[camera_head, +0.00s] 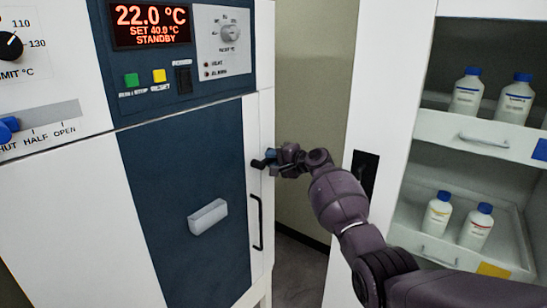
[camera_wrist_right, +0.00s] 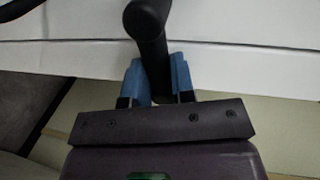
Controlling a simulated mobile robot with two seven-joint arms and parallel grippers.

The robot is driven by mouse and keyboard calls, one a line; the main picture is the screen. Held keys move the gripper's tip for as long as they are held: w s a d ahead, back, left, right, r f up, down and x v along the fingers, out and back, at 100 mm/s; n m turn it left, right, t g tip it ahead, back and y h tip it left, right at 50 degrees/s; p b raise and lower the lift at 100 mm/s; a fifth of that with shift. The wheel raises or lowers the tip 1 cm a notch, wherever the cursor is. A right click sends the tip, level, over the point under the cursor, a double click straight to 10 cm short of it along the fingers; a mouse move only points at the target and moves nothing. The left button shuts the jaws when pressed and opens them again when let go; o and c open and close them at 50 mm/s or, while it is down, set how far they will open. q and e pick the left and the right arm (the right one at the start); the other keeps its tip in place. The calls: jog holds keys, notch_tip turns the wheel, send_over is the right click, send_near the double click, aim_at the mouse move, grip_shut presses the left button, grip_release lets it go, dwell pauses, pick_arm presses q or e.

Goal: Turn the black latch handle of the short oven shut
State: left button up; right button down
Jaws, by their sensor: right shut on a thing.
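The short oven (camera_head: 180,200) has a dark blue door panel in a white frame, and its door looks flush with the front. The black latch handle (camera_head: 258,164) is at the right edge of the door, partly hidden by my right gripper (camera_head: 272,162). In the right wrist view the dark handle (camera_wrist_right: 147,25) passes between the two blue fingertips of my right gripper (camera_wrist_right: 159,82), which is shut on it. The exact angle of the latch is hard to tell in the head view. My left gripper is not in view.
A black vertical bar handle (camera_head: 260,225) is just below the latch. The display (camera_head: 150,22) reads 22.0 °C, STANDBY. An open white cabinet (camera_head: 402,120) with bottles on shelves stands at right. Another white unit with a blue slider (camera_head: 8,127) is at left.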

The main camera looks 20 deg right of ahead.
jog(key=shift+d+r+m, duration=0.15)
jog(key=shift+r+m, duration=0.25)
dwell(0.3)
jog(key=c, duration=1.1)
grip_release()
jog(key=shift+w+f, duration=0.1)
jog(key=shift+o, duration=0.7)
jog(key=shift+f, duration=0.1)
jog(key=p+v, duration=0.1)
jog(key=v, duration=1)
